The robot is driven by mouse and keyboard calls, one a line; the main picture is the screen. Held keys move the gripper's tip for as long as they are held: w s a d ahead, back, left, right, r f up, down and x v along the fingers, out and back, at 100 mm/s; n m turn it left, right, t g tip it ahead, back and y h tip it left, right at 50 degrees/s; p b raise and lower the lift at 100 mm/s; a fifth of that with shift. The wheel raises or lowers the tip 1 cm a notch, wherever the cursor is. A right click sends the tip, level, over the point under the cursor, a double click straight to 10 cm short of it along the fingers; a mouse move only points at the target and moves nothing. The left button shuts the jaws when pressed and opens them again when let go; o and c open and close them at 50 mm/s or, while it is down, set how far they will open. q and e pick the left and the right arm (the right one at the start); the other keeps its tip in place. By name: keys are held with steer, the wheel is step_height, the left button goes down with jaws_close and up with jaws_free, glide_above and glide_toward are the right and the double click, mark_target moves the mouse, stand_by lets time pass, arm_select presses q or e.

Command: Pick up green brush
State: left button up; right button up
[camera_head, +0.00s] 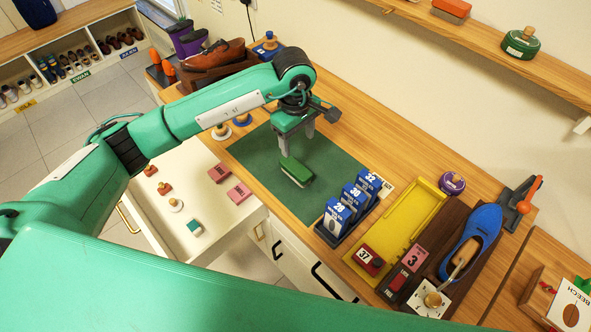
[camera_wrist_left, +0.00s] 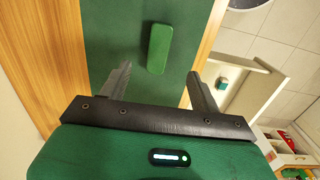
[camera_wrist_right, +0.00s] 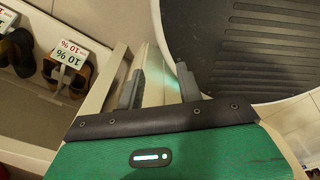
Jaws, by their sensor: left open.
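The green brush (camera_head: 296,170) lies on the dark green mat (camera_head: 262,160) on the wooden bench, with a pale strip of bristles along its lower side. My left gripper (camera_head: 296,142) is open just above and behind it, with its fingers pointing down. In the left wrist view the brush (camera_wrist_left: 159,48) lies ahead of the open fingers, between their lines and apart from them. My right gripper (camera_wrist_right: 160,90) shows only in the right wrist view, its two fingers apart with nothing between them.
Blue numbered boxes (camera_head: 348,208) stand in a dark tray right of the mat. A yellow tray (camera_head: 398,222) and a blue shoe (camera_head: 475,236) are further right. An open drawer (camera_head: 185,215) with small blocks is at the left.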

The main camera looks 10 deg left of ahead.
mark_target(296, 167)
arm_select(q)
steer(key=shift+y, duration=0.3)
steer(key=f+p, duration=0.1)
steer(key=f, duration=0.1)
steer(key=f+p, duration=0.1)
steer(key=f, duration=0.2)
steer(key=a+f+p, duration=0.1)
steer(key=f, duration=0.2)
steer(key=shift+w+f, duration=0.2)
steer(key=shift+f, duration=0.25)
step_height(296, 167, down, 4)
steer(key=p, duration=0.3)
steer(key=shift+w+d, duration=0.15)
steer(key=shift+f, duration=0.35)
steer(key=shift+c, duration=0.2)
steer(key=c, duration=1.1)
